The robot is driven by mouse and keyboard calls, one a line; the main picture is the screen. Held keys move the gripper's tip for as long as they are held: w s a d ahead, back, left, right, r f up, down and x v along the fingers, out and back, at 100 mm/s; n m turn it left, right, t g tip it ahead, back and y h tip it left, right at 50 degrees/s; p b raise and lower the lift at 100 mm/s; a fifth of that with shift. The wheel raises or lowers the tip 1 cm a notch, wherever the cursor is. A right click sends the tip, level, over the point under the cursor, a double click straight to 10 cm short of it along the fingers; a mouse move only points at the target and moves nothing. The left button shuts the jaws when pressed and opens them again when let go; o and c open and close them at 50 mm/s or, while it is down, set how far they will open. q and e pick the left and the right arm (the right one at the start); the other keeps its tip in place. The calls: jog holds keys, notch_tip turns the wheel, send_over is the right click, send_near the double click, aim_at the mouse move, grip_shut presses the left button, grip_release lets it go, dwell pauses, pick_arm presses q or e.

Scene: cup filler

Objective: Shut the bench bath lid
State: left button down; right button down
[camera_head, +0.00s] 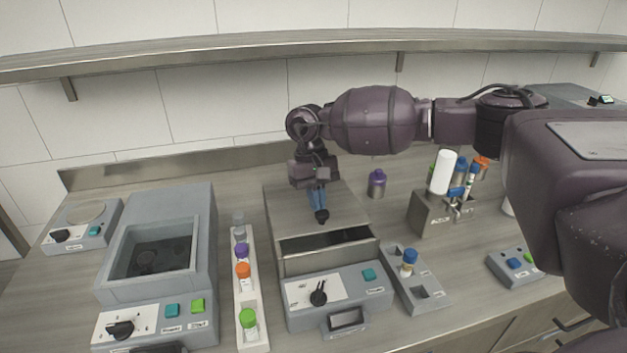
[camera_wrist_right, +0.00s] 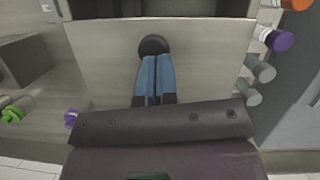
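The bench bath is most likely the middle grey unit (camera_head: 345,285). Its flat metal lid (camera_head: 285,205) lies slid back, leaving a dark slot open at the front. A black knob (camera_head: 322,216) stands on the lid near its front edge and also shows in the right wrist view (camera_wrist_right: 153,45). My right gripper (camera_head: 319,207) points down at the lid, its blue fingers (camera_wrist_right: 154,75) close together with their tips right at the back side of the knob. I cannot tell whether they touch it. My left gripper is not in view.
A white rack (camera_head: 250,325) with colour-capped tubes stands left of the bath, beside another grey unit (camera_head: 203,260) with an open well. A grey holder (camera_head: 425,290) with a blue-capped tube is close on the right. A purple-capped tube (camera_head: 377,184) stands behind; a shelf (camera_head: 220,62) runs above.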

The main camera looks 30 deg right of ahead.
aim_at(321, 229)
jog(key=s, duration=0.3)
jog(key=shift+s+a+f+p, duration=0.1)
jog(key=shift+s+a+p, duration=0.15)
jog(key=shift+a+p, duration=0.15)
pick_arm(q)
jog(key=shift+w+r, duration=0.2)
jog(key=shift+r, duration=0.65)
pick_arm(e)
jog(key=shift+s+f, duration=0.15)
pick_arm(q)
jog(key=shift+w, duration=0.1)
pick_arm(e)
jog(key=shift+w+r, duration=0.2)
jog(key=shift+r, duration=0.15)
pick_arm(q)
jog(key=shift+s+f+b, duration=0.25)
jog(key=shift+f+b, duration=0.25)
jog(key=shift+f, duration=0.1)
pick_arm(e)
jog(key=v, duration=1)
jog(key=shift+r, duration=0.25)
